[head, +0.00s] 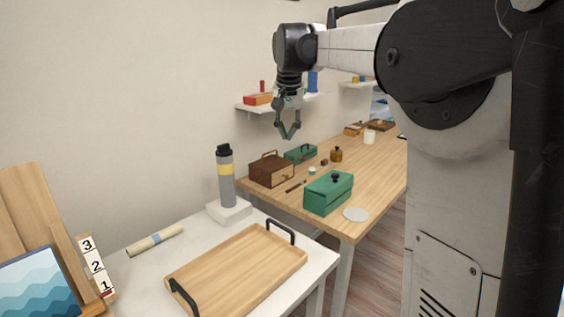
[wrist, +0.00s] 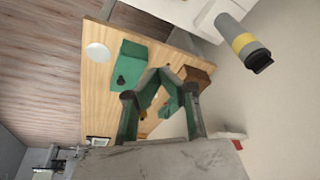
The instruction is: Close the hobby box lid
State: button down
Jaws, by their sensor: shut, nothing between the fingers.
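A green box (head: 328,194) with a dark knob on top stands near the table's front edge, below and right of my gripper. It also shows in the wrist view (wrist: 130,64). A brown wooden box (head: 270,170) with a handle and a smaller green case (head: 300,153) stand behind it. None is labelled, so I cannot tell which is the hobby box. The lid of the front green box looks down, though any small gap is unclear.
The wooden table (head: 375,165) also holds a round pale disc (head: 356,214), an amber bottle (head: 336,155) and a white cup (head: 369,137). A white table in front bears a wooden tray (head: 240,265) and a grey flask (head: 225,177). A wall shelf (head: 275,106) is behind my gripper.

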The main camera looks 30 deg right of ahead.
jog(key=w+d+r+m+g+p, duration=0.1)
jog(key=w+d+m+p, duration=0.15)
jog(key=w+d, duration=0.5)
jog(key=m+g+p, duration=0.3)
jog(key=m+p, duration=0.2)
jog(key=p, duration=0.3)
send_over(338, 175)
jog(key=w, duration=0.3)
notch_tip(338, 175, down, 9)
jog(key=shift+n+y, duration=0.25)
jog(key=shift+y, duration=0.15)
jog(key=f, duration=0.4)
jog(key=s+f, duration=0.1)
jog(key=f, duration=0.9)
jog(key=shift+s+a, duration=0.1)
jog(key=shift+s, duration=0.3)
jog(key=shift+s+f+t+b, duration=0.15)
jog(key=shift+f+b, duration=0.3)
jog(key=shift+b, duration=0.1)
jog(key=shift+s+f+t+b, duration=0.1)
jog(key=shift+f+t+b, duration=0.05)
jog(key=shift+f+b, duration=0.35)
jog(key=shift+s+f+t+y+b, duration=0.1)
jog(key=shift+s+t+y+b, duration=0.25)
jog(key=shift+b, duration=0.3)
